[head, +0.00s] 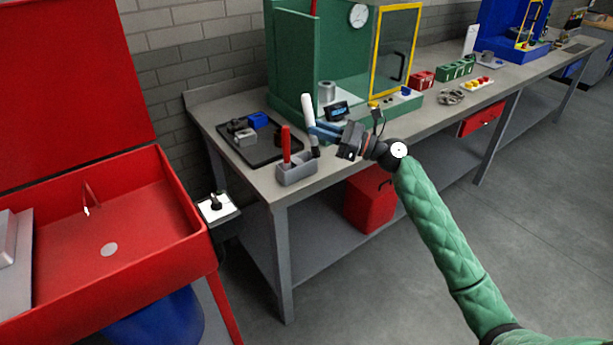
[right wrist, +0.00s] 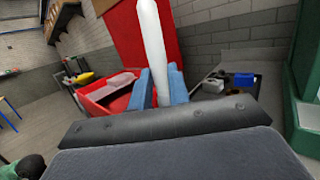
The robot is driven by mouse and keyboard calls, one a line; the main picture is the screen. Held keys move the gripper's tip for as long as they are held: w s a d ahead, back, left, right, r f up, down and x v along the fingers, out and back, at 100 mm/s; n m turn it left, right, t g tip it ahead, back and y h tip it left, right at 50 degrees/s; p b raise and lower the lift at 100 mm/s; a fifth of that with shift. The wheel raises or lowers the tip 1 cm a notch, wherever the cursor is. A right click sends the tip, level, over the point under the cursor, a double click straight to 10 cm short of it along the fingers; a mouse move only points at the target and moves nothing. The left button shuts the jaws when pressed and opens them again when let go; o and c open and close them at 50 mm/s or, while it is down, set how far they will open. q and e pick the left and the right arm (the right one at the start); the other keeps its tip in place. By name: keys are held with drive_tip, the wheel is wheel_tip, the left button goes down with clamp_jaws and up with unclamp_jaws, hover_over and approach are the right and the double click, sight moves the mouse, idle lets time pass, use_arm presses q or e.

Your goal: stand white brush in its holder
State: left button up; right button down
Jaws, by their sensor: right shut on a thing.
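My right gripper (head: 322,131) is shut on the white brush (head: 307,106), with its blue fingers around the handle. The brush is nearly upright, its white handle up and a dark lower end below the fingers. The grey holder (head: 296,174) stands at the near left corner of the workbench, with a red-handled brush (head: 286,144) upright in its left part. The white brush's lower end is at the right side of the holder; I cannot tell whether it is inside or above it. In the right wrist view the white handle (right wrist: 152,40) rises between the blue fingers. My left gripper is out of view.
A black tray (head: 268,159) with small parts lies behind the holder. A green cabinet (head: 290,65) with a yellow-framed door stands further back. A red sink (head: 165,222) stands to the left.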

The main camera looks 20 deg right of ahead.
drive_tip(key=d+m+t+h+b, duration=0.1)
drive_tip(key=d+m+t, duration=0.3)
drive_tip(key=d, duration=0.6)
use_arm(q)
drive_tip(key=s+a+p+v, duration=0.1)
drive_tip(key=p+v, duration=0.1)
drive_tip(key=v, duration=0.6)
use_arm(e)
drive_tip(key=shift+n+t, duration=0.5)
drive_tip(key=shift+n, duration=0.2)
drive_tip(key=shift+w+a+f+p, duration=0.25)
drive_tip(key=shift+w+a+f, duration=0.85)
drive_tip(key=shift+a+f, duration=0.65)
drive_tip(key=shift+w+a+f+p, duration=0.3)
drive_tip(key=shift+w+a+f, duration=0.75)
drive_tip(key=shift+a+f, duration=0.65)
drive_tip(key=shift+w+a+f+p, duration=0.25)
drive_tip(key=shift+w+a+f, duration=0.85)
drive_tip(key=shift+a+f, duration=0.65)
drive_tip(key=c, duration=1.3)
unclamp_jaws()
drive_tip(key=shift+d+f, duration=0.2)
drive_tip(key=shift+d, duration=0.1)
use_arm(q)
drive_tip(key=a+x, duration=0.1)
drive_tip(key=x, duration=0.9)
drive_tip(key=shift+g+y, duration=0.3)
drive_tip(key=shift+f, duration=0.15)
use_arm(e)
drive_tip(key=shift+s+d, duration=0.1)
